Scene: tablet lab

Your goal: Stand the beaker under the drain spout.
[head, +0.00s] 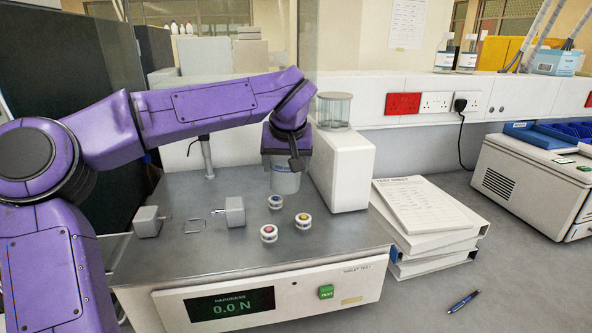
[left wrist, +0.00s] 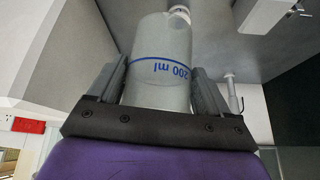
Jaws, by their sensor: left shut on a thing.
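The beaker (head: 285,181) is a clear, greyish cylinder with a blue band and a "200 ml" mark, read in the left wrist view (left wrist: 160,93). My left gripper (head: 284,160) is shut on it, with one finger on each side of its wall (left wrist: 157,82). The beaker looks upright at the back of the grey deck, just left of the white housing (head: 342,172). I cannot tell whether its base touches the deck. I cannot make out the drain spout in either view. My right gripper is not in view.
Three small pots with coloured tops (head: 303,221) stand in front of the beaker. Two grey blocks (head: 235,211) and a thin post (head: 208,157) are to its left. A clear jar (head: 334,110) sits on the housing. Binders (head: 425,215) lie to the right.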

